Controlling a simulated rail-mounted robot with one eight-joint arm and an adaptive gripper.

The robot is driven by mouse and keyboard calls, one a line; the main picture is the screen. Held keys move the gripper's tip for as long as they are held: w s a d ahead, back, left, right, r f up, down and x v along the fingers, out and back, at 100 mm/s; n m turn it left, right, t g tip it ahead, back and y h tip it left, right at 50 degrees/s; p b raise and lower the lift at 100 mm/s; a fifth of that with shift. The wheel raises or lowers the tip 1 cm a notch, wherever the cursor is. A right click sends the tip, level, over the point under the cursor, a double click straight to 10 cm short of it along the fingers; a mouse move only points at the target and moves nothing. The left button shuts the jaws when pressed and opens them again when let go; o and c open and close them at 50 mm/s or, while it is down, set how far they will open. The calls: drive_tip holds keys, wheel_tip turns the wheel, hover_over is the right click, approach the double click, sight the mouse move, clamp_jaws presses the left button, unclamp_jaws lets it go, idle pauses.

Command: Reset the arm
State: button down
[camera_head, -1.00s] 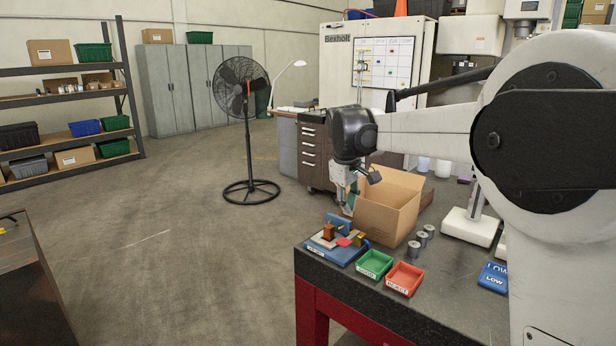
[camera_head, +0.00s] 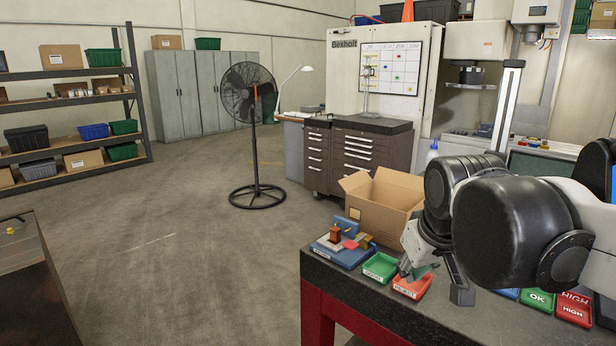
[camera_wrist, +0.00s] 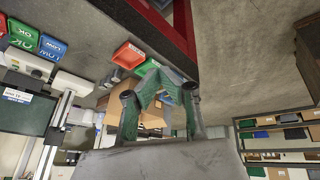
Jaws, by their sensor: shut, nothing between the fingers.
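My gripper (camera_head: 408,270) is shut and empty. In the head view it hangs just above the red tray (camera_head: 411,286) marked REJECT, near the bench's front edge. My folded arm fills the right side of that view. In the wrist view, which is turned upside down, my gripper's greenish fingertips (camera_wrist: 152,68) meet, with the cardboard box (camera_wrist: 152,116) behind them. The red tray (camera_wrist: 128,54) shows close beside the fingertips.
On the dark bench (camera_head: 400,318) stand a green tray (camera_head: 380,267), a blue fixture board (camera_head: 343,254) and the open cardboard box (camera_head: 380,205). Green OK (camera_head: 537,299) and red HIGH (camera_head: 574,309) bins lie to the right. A fan (camera_head: 250,100) stands on the open floor.

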drive_tip(key=s+d+f+m+t, duration=0.1)
drive_tip(key=s+f+m, duration=0.1)
drive_tip(key=s+f, duration=0.6)
drive_tip(key=shift+s+d+f+m+t+b, duration=0.2)
drive_tip(key=shift+s+m+t+b, duration=0.15)
drive_tip(key=shift+s, duration=1.6)
